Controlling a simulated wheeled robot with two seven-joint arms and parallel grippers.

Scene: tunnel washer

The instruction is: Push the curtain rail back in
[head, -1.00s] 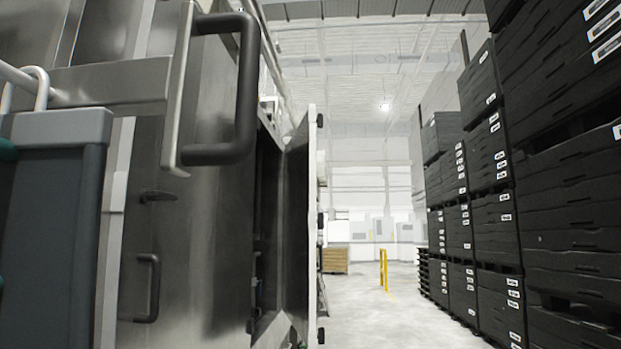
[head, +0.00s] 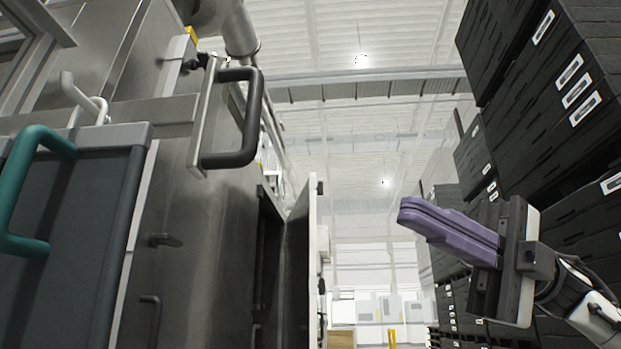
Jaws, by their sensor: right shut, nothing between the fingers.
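The curtain rail appears to be the flat steel bar (head: 155,117) at upper left, which ends in an upright plate with a black D-shaped handle (head: 253,120). It seems to stand out from the washer's steel side; how far I cannot tell. A dark grey panel (head: 70,225) with a light grey top edge is below the bar, with a white hook (head: 85,100) above it. My right gripper (head: 402,211), with purple fingers, is shut and empty at the right, pointing left, clearly apart from the handle. My left gripper is not in view.
A teal handle (head: 20,190) shows at the far left. An open cabinet door (head: 300,270) stands out from the washer below the black handle. Stacked black crates (head: 560,95) rise on the right, behind my right arm. Open space lies between washer and crates.

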